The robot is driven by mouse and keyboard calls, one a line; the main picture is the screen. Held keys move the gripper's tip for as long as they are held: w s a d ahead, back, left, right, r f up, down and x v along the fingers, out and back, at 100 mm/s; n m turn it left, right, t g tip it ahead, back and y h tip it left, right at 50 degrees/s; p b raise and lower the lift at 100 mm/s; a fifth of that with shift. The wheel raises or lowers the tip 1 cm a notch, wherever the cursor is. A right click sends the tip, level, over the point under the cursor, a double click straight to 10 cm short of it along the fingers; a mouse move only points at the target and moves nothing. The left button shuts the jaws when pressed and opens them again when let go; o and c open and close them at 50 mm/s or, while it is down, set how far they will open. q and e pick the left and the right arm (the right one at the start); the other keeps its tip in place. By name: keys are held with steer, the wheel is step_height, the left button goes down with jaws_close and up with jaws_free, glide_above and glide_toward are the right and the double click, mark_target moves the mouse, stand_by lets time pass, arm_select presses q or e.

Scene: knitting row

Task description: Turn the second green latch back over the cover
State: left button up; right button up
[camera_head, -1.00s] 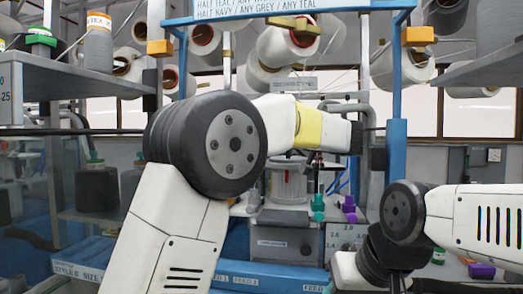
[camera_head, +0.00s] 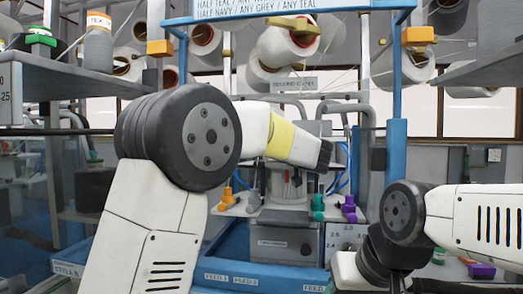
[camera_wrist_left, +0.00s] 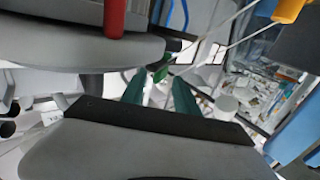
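Whether a finger touches the green piece I cannot tell. A red handle (camera_wrist_left: 114,18) rises from a grey rounded body at upper left. In the head view my left forearm hides the left fingers. A teal-green piece (camera_head: 318,206) stands below the forearm's end. The cover cannot be made out clearly. My right gripper is out of sight.
A purple piece (camera_head: 349,208) and an orange piece (camera_head: 227,199) stand either side of the teal one. A grey box (camera_head: 288,242) sits below them. Blue posts (camera_head: 397,155) frame the machine, and yarn cones (camera_head: 285,45) hang above. Shelves (camera_head: 60,78) flank it.

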arm_select(q)
steer(key=shift+w+a, duration=0.2)
steer(key=shift+w, duration=0.2)
jaws_close()
stand_by(1.1)
jaws_free()
steer(key=shift+s, duration=0.1)
steer(key=v, duration=0.7)
steer(key=shift+s+d, duration=0.2)
steer(key=shift+s, duration=0.1)
